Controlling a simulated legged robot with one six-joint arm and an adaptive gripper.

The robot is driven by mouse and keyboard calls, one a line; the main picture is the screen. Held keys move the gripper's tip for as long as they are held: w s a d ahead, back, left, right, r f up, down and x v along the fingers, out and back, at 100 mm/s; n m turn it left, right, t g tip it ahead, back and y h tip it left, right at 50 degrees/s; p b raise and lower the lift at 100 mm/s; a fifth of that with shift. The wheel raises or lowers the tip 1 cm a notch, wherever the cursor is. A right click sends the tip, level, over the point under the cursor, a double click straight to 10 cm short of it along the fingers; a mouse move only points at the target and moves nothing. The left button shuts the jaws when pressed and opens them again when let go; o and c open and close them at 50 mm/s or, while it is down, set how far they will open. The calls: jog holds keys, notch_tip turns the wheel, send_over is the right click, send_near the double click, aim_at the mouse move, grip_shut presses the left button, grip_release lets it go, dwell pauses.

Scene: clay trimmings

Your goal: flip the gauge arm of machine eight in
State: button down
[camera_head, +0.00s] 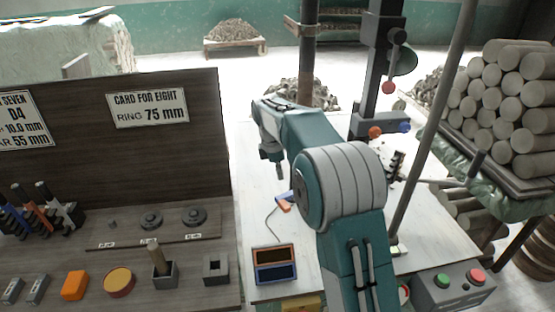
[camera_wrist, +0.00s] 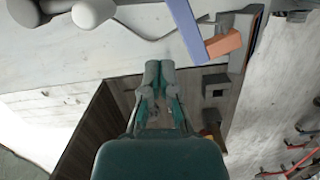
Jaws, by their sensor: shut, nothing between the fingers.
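Machine eight (camera_head: 364,125) is a dark upright column on the white table, with a red-ball lever (camera_head: 389,87), an orange knob (camera_head: 375,132) and a blue part (camera_head: 404,127) at its base. I cannot tell for sure which part is its gauge arm; my own arm covers part of the table before it. My gripper (camera_head: 279,180) points down over the table, left of the column and apart from it. In the wrist view its fingers (camera_wrist: 160,66) are together and empty. An orange-and-blue piece (camera_head: 285,201) with a cable lies below it on the table.
A card for eight (camera_head: 148,108) reads ring 75 mm on the dark panel. A two-window box (camera_head: 274,264) stands at the table's front left. A slanted pole (camera_head: 432,120) and stacked clay rolls (camera_head: 505,90) bound the right. A green and red button box (camera_head: 453,288) is at front right.

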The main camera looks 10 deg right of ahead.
jog(key=d+f, duration=0.1)
jog(key=d, duration=0.1)
jog(key=d+f, duration=0.1)
jog(key=f, duration=0.1)
jog(key=shift+s+d, duration=0.15)
jog(key=shift+d, duration=0.25)
